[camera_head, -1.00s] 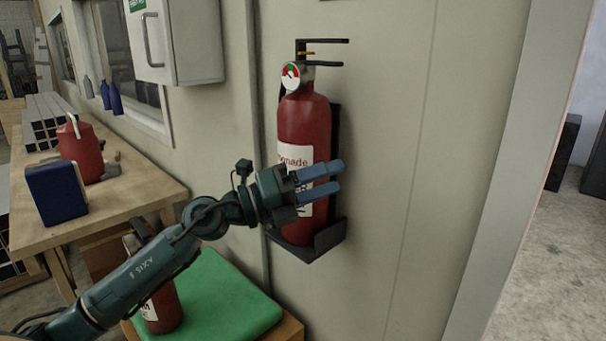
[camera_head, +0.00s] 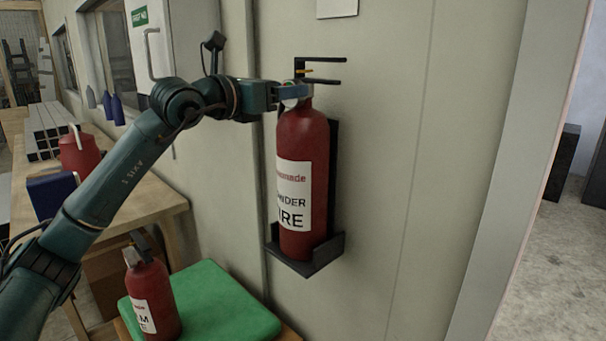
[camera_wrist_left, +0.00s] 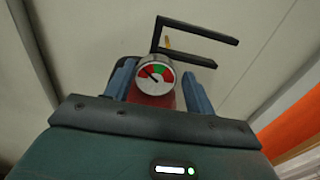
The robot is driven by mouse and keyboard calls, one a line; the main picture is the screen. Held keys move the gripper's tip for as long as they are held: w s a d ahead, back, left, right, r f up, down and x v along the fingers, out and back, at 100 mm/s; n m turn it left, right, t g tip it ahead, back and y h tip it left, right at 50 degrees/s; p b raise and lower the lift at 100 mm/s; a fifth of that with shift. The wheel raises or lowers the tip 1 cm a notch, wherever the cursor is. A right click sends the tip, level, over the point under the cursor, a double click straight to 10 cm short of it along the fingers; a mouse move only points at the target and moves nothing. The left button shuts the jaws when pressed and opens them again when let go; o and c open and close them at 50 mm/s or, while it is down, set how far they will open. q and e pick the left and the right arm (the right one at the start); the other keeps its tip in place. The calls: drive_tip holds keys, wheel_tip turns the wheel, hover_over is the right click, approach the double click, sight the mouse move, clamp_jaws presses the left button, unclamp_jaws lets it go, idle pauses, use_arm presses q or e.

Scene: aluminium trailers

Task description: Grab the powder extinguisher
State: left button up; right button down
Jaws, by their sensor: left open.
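A large red extinguisher (camera_head: 302,150) stands upright in a black wall bracket (camera_head: 318,256). Its white label shows parts of words like "NDER" and "IRE". My left gripper (camera_head: 293,93) is at its neck, just below the black handle (camera_head: 318,72). In the left wrist view, the open blue fingers (camera_wrist_left: 160,88) stand either side of the neck, with the round pressure gauge (camera_wrist_left: 155,76) between them. I cannot tell whether they touch it. A smaller red extinguisher (camera_head: 152,295), label ending in "M", stands lower left. My right gripper is not in view.
The small extinguisher stands by a green pad (camera_head: 222,305). A wooden workbench (camera_head: 135,195) at left holds a red jug (camera_head: 80,152) and a blue box (camera_head: 50,192). A white first-aid cabinet (camera_head: 150,45) hangs behind my arm. The wall right of the bracket is clear.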

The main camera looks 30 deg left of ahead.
use_arm(q)
drive_tip(key=p+x, duration=0.2)
drive_tip(key=x, duration=0.3)
drive_tip(key=shift+a+r+p, duration=0.15)
drive_tip(key=shift+r+p, duration=0.25)
drive_tip(key=shift+w+f, duration=0.15)
drive_tip(key=shift+w, duration=0.25)
clamp_jaws()
idle(0.6)
